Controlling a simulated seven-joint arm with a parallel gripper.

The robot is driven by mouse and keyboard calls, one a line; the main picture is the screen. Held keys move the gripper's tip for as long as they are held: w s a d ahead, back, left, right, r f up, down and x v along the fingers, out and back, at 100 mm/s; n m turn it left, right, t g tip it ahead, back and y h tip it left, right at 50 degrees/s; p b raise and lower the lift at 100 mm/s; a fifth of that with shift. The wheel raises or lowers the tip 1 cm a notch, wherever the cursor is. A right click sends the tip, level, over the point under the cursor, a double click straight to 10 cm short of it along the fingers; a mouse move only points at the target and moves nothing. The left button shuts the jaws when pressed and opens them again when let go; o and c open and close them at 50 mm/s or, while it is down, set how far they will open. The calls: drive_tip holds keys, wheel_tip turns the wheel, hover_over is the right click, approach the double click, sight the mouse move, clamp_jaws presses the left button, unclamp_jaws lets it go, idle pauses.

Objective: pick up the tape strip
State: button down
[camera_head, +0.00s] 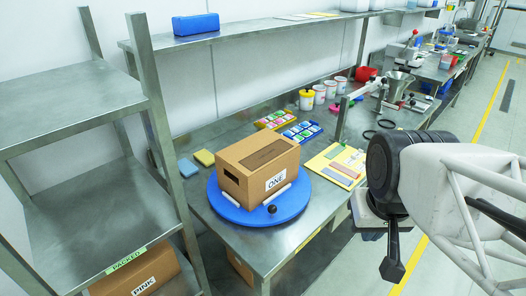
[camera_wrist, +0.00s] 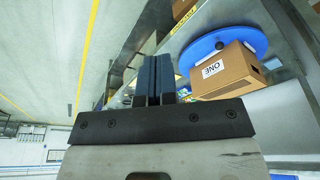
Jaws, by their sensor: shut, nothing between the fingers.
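A yellow board (camera_head: 337,166) lies on the bench to the right of the carton, with several flat coloured strips on it. A strip (camera_head: 349,170) on it may be the tape strip, but I cannot tell which strip is meant. My gripper (camera_wrist: 156,62) shows in the wrist view with its two dark fingers together and nothing between them. In the head view my arm is to the right of the board, over the bench's front edge and apart from the strips.
A cardboard carton (camera_head: 257,167) labelled ONE sits on a blue turntable (camera_head: 229,209) with a black knob. Colourful trays (camera_head: 302,132) and several cups (camera_head: 319,93) stand behind. A steel rack (camera_head: 75,95) stands left, with a carton marked PINK (camera_head: 139,284) low down. The aisle is clear.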

drive_tip(key=c, duration=1.8)
unclamp_jaws()
drive_tip(key=o, duration=0.5)
drive_tip(key=w+d+f+m+g, duration=0.15)
drive_tip(key=w+d, duration=0.25)
drive_tip(key=w, duration=1)
drive_tip(key=w+d+f+m, duration=0.1)
drive_tip(key=w+d+m, duration=0.2)
drive_tip(key=w, duration=1.1)
drive_tip(key=w+d+f+m, duration=0.1)
drive_tip(key=w+d+f, duration=0.3)
drive_tip(key=w+f, duration=0.2)
drive_tip(key=w+d+f+m, duration=0.2)
drive_tip(key=w+d+f, duration=0.2)
drive_tip(key=w+f, duration=0.2)
drive_tip(key=w+d+f+m+g, duration=0.1)
drive_tip(key=w+d+f, duration=0.3)
drive_tip(key=w, duration=0.5)
wheel_tip(320, 180, down, 2)
drive_tip(key=shift+w+f, duration=0.15)
